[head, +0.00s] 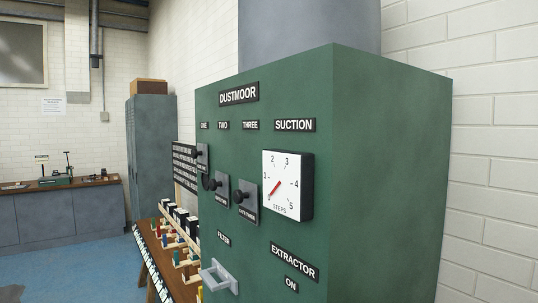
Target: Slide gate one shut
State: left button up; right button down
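The green DUSTMOOR cabinet (370,190) fills the middle and right of the head view, seen at an angle. Under its ONE label (204,125) is a small grey gate plate, gate one (203,155), seen nearly edge-on. A dark round shape shows just below it; I cannot tell whether it is a knob or an opening. Gate two (222,187) and gate three (246,200) are grey plates with black knobs, to the right and lower. How far gate one is open cannot be told. Neither gripper is in view.
A white suction dial (288,186) has its red needle near 0. A grey FILTER handle (219,277) juts out low on the cabinet. A wooden bench (173,265) with coloured blocks stands behind left. Blue floor (85,265) is open at left.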

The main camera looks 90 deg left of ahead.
aim_at(201, 153)
jog(key=k, duration=2.1)
jog(key=z, duration=1.75)
jog(key=i, duration=0.1)
jog(key=u, duration=3.5)
jog(key=i, duration=1)
jog(key=z, duration=0.05)
